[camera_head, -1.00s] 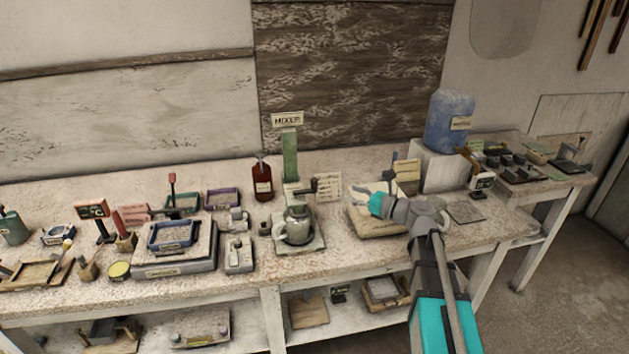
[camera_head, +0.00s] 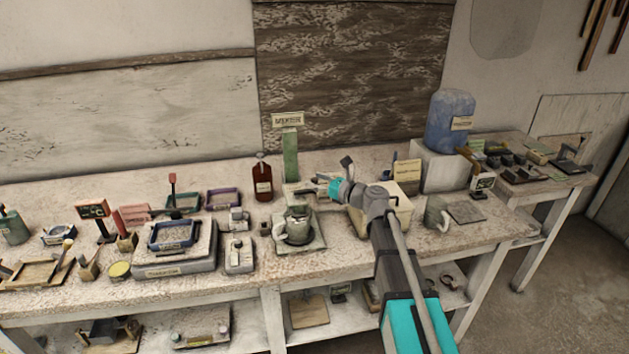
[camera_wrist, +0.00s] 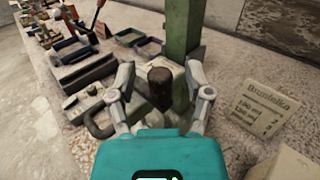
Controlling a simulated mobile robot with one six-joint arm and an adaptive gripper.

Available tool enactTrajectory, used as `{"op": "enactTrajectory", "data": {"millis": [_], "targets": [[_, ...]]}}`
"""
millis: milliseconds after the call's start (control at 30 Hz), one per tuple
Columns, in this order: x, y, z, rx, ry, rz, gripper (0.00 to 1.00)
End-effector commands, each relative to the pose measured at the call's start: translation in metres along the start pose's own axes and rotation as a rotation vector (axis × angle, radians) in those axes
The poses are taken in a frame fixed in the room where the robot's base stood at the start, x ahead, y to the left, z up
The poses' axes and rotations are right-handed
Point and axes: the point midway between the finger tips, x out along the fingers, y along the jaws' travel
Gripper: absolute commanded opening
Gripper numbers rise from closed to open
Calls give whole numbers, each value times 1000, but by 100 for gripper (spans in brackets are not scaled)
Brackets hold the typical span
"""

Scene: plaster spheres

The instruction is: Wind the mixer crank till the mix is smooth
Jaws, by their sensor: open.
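The mixer stands mid-bench, with a green post (camera_head: 290,157) under a sign and a grey pot (camera_head: 297,228) on a pale base plate. The post also shows in the wrist view (camera_wrist: 184,28). My gripper (camera_head: 312,187) is beside the post, above and behind the pot. In the wrist view my open gripper (camera_wrist: 160,72) has one finger on each side of a dark brown crank knob (camera_wrist: 160,88). I cannot tell whether either finger touches the knob. The crank's arm and the mix inside the pot are hidden from me.
A card with writing (camera_wrist: 268,106) stands right of the post. A brown bottle (camera_head: 262,180) is left of it. Trays and tools crowd the bench's left side. A blue drum (camera_head: 449,121) on a pale block and a grey mug (camera_head: 437,213) are to the right.

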Motion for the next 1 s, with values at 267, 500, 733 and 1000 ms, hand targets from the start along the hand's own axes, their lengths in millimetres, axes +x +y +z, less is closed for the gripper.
{"op": "enactTrajectory", "data": {"millis": [267,500,733,1000], "targets": [[7,0,0,0,0,0,65],[6,0,0,0,0,0,52],[6,0,0,0,0,0,9],[6,0,0,0,0,1,0]]}}
